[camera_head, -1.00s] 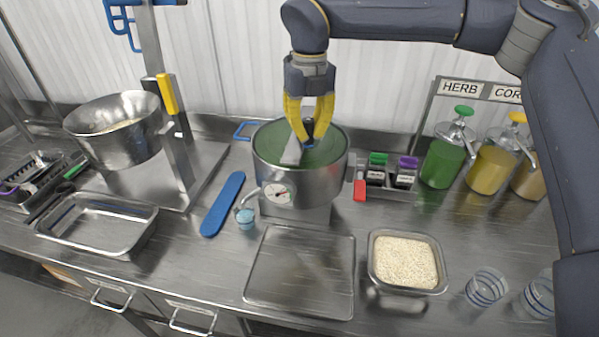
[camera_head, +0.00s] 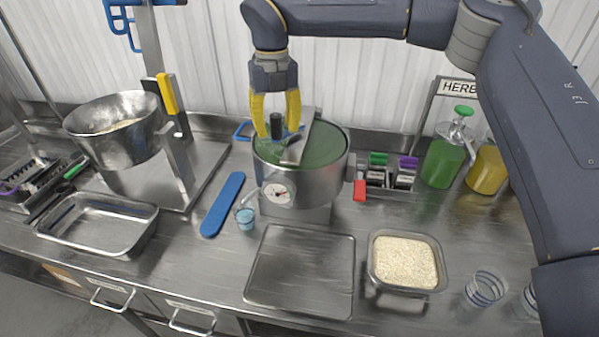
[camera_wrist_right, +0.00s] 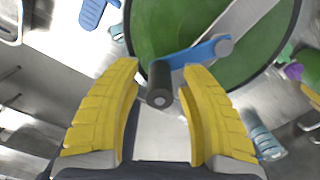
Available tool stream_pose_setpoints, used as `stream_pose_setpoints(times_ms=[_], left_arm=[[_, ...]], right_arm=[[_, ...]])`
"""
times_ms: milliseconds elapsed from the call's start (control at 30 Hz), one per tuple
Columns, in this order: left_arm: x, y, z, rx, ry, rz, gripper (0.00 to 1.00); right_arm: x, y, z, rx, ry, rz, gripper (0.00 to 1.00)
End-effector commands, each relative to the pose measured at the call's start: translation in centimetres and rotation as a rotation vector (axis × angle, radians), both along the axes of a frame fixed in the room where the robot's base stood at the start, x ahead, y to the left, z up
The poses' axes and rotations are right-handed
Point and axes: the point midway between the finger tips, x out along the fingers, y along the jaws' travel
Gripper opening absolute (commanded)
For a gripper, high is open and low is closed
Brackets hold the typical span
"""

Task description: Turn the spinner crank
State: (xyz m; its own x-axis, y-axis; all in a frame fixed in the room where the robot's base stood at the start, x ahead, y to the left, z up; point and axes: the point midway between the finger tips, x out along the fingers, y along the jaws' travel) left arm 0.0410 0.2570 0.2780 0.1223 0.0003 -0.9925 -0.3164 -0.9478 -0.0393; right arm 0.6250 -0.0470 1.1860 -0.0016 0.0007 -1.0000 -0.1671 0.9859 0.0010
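The spinner (camera_head: 325,182) is a round steel pot with a green top and a dial on its front, at the centre of the head view. A flat metal bar (camera_head: 302,137) crosses its top. The crank has a blue arm (camera_wrist_right: 203,52) and an upright black handle (camera_head: 276,123). My right gripper (camera_head: 277,134) points down, its yellow fingers on either side of the handle. In the right wrist view, the handle (camera_wrist_right: 159,82) stands between the spread fingers, with gaps visible; contact cannot be confirmed. My left gripper is not in view.
A steel bowl (camera_head: 100,150) on a stand and an empty steel pan (camera_head: 95,240) are at left. A blue paddle (camera_head: 223,205) lies beside the spinner. A flat tray (camera_head: 300,310) and a rice container (camera_head: 405,290) are in front. Green and yellow dispensers (camera_head: 440,165) stand right.

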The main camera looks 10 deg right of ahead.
Motion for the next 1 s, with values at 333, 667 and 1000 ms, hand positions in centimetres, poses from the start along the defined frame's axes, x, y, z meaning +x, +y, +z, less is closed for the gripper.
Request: stream_pose_setpoints(times_ms=[333, 667, 1000], left_arm=[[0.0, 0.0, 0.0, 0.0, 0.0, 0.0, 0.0], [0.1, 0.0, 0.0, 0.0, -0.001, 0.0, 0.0], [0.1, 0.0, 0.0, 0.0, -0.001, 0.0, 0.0]], right_arm=[[0.0, 0.0, 0.0, 0.0, 0.0, 0.0, 0.58], [0.0, 0.0, 2.6, 0.0, -0.003, 0.0, 0.58], [0.0, 0.0, 6.0, 0.0, -0.002, -0.001, 0.58]])
